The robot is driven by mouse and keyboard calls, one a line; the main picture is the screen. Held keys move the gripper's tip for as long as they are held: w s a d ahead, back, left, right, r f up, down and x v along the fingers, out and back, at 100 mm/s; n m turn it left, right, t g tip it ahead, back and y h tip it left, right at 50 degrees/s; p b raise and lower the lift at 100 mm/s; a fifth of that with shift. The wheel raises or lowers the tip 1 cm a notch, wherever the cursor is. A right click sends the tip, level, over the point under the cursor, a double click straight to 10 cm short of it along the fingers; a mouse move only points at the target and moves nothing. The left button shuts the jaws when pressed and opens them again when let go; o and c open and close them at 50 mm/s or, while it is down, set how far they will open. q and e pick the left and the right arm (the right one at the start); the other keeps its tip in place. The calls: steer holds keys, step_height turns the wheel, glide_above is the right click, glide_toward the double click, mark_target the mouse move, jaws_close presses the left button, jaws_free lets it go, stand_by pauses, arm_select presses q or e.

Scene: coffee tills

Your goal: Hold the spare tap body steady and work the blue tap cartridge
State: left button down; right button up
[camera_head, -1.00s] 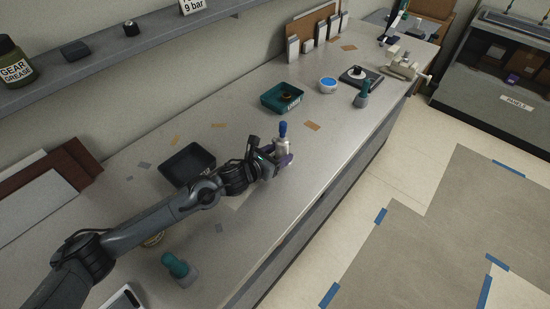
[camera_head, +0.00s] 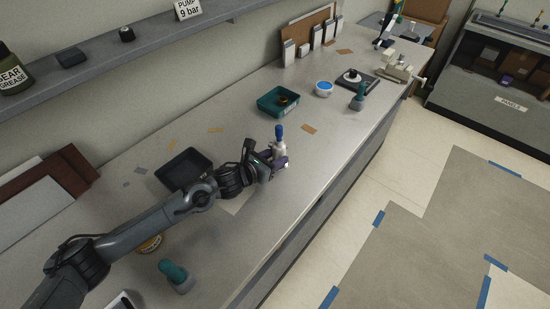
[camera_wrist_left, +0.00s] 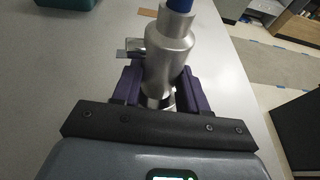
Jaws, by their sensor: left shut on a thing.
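The spare tap body (camera_head: 279,149) is silver metal and stands upright on the grey bench, near its front edge. The blue tap cartridge (camera_head: 279,132) sits at its top, upright; in the left wrist view the cartridge (camera_wrist_left: 180,5) is cut off by the upper edge. My left gripper (camera_head: 277,160) is shut on the tap body low down. In the left wrist view its purple-padded fingers (camera_wrist_left: 160,88) lie on both sides of the metal body (camera_wrist_left: 168,58). The lower end of the body is partly hidden by the gripper. My right gripper is not in view.
A black tray (camera_head: 184,170) lies left of my gripper and a teal tray (camera_head: 278,101) beyond it. A white tub with blue contents (camera_head: 324,88) and a teal-handled tool (camera_head: 358,97) stand farther off. Another teal-handled item (camera_head: 176,275) is at the near end. Bench around the body is mostly clear.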

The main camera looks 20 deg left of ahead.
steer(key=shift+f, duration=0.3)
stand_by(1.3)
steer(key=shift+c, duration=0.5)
